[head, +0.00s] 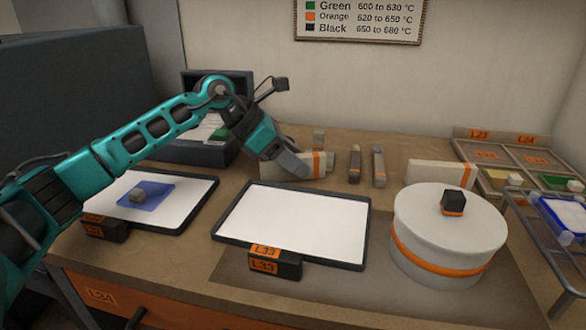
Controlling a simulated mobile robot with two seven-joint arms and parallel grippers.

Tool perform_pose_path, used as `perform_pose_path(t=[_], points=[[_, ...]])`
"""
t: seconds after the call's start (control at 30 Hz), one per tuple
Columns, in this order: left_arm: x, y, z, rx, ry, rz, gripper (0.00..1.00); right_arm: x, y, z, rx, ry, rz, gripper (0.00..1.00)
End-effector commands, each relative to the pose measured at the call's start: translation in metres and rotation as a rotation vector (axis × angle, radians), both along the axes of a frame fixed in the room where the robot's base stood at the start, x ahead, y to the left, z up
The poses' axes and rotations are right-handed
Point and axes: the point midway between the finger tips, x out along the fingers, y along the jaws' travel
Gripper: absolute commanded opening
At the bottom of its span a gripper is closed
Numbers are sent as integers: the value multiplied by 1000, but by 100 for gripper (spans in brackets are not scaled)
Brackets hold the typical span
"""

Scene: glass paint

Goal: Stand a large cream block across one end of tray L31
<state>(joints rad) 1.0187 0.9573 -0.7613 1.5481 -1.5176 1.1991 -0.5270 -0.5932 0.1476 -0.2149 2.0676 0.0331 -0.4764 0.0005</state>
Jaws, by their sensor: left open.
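A large cream block (310,172) with an orange band lies at the back of the bench, behind the middle tray. A second large cream block (425,173) with an orange band lies further right. My left gripper (291,166) is open at the left part of the first block, with a finger overlapping it in the picture. I cannot tell whether it touches the block. No label reading L31 can be made out. The left tray (190,215) holds a blue sheet with a small grey block; my arm partly hides it and its label. My right gripper is out of view.
The middle tray (300,222), labelled L33, is white and empty. A round white drum (448,240) with a small dark block on top stands to its right. Small upright blocks (378,166) stand between the cream blocks. A wire rack (530,222) is at the right edge.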

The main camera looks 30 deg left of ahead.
Motion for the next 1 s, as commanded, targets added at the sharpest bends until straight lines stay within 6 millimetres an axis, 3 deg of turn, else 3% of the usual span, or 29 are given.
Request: perform_pose_path(t=[0.13, 0.67, 1.0], points=[[0, 1, 0, 0, -1, 1, 51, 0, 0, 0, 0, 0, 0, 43], [0, 1, 1, 1, 0, 1, 1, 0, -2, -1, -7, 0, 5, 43], [0, 1, 2, 0, -2, 0, 0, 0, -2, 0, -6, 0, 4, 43]])
